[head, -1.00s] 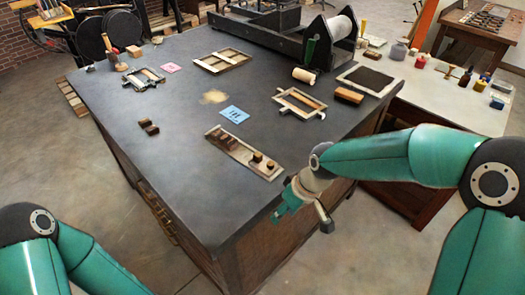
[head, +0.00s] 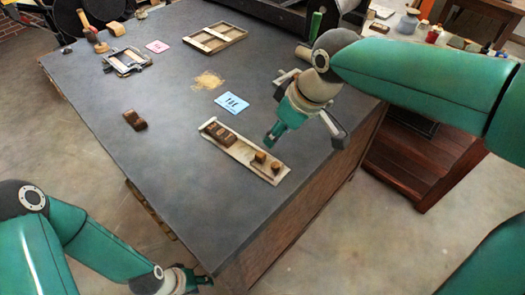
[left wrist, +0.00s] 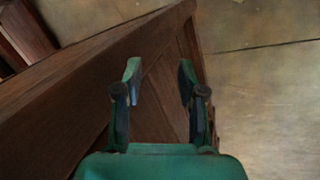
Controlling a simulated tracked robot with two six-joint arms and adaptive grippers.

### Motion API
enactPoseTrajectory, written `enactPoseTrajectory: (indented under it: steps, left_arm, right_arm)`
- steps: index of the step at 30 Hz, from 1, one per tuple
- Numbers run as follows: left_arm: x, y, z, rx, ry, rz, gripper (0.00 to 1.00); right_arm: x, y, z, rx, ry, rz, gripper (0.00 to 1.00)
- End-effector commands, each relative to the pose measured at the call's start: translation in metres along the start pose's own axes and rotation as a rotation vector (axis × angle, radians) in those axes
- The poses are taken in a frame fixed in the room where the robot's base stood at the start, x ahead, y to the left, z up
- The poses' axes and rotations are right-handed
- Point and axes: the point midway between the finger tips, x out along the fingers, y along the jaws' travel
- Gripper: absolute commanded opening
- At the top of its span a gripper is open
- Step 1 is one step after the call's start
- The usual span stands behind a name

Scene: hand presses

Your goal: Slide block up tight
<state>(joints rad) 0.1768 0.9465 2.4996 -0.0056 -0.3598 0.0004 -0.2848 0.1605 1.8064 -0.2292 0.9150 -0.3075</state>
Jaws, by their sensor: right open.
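A long pale tray (head: 241,152) lies near the table's front right edge in the head view. Dark wooden blocks (head: 219,132) sit together at its far left end. Two small separate blocks, one (head: 260,157) and another (head: 276,168), sit towards its near right end, with a gap between them and the group. My right gripper (head: 272,136) is open and empty above the table, just beyond the tray's right side. My left gripper (head: 198,280) is low at the bottom, beside the table's near corner. The left wrist view shows its fingers (left wrist: 159,80) apart with nothing between.
A dark block pair (head: 134,120) lies on the table to the left. A blue card (head: 232,103), a pink card (head: 157,46), a wooden frame (head: 215,38) and a metal-cornered frame (head: 128,62) lie farther back.

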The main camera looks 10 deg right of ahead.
Motion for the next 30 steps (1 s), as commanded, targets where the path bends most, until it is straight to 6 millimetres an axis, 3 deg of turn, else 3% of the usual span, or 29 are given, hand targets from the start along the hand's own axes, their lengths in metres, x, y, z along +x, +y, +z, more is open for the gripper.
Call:
enactPoseTrajectory:
  steps: [9, 15, 21, 30]
  left_arm:
    - [-0.003, 0.001, 0.000, 0.000, 0.001, 0.000, 0.40]
    - [-0.005, 0.002, 0.000, 0.000, 0.001, 0.000, 0.40]
    - [-0.006, 0.002, 0.000, 0.000, 0.001, 0.000, 0.40]
    - [-0.006, 0.002, 0.000, 0.000, 0.001, 0.000, 0.40]
  right_arm:
    - [0.070, 0.001, 0.003, 0.008, -0.005, 0.000, 0.48]
    - [0.106, 0.002, 0.004, 0.008, -0.004, 0.001, 0.48]
    - [0.124, 0.002, 0.003, 0.008, -0.001, 0.003, 0.48]
    - [0.128, 0.003, 0.003, 0.009, 0.000, 0.004, 0.48]
